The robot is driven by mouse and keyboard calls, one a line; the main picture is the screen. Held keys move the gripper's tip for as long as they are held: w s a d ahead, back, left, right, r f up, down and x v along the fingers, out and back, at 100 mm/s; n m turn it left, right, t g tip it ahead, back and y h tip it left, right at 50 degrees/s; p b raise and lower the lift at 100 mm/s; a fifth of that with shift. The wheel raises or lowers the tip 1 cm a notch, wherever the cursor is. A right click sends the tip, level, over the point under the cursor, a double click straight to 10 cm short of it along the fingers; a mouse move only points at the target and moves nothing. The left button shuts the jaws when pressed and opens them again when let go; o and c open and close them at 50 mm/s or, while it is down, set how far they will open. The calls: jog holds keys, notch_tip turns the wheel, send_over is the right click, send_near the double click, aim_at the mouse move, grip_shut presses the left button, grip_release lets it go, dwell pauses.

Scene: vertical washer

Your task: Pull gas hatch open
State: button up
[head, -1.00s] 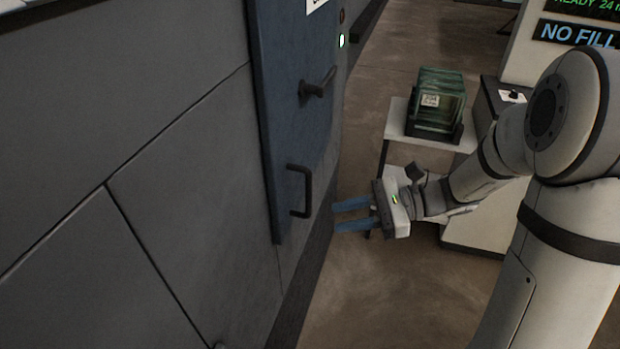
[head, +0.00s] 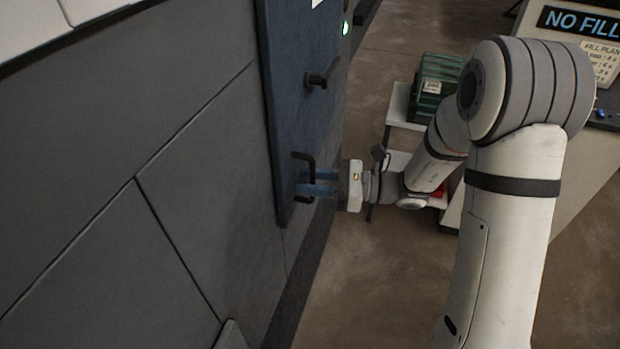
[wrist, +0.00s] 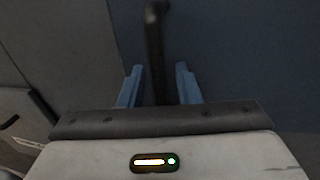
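The gas hatch (head: 300,110) is a tall blue panel on the grey wall, and it looks closed. Its lower black bar handle (head: 311,164) stands upright near the hatch's bottom edge. My gripper (head: 318,182) is at this lower handle, with its blue fingers pointing at the hatch. In the wrist view the black handle (wrist: 154,50) runs between the two blue fingers of my gripper (wrist: 158,85), with a gap on both sides. The fingers are open around the handle. Part of the handle is hidden behind the fingers in the head view.
A second black handle (head: 322,75) sits higher on the hatch. A green crate (head: 436,85) stands on a white stand to the right. A counter with a "NO FILL" sign (head: 582,22) is at the far right. Open floor lies below.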

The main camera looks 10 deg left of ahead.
jog(key=shift+c, duration=0.5)
grip_shut()
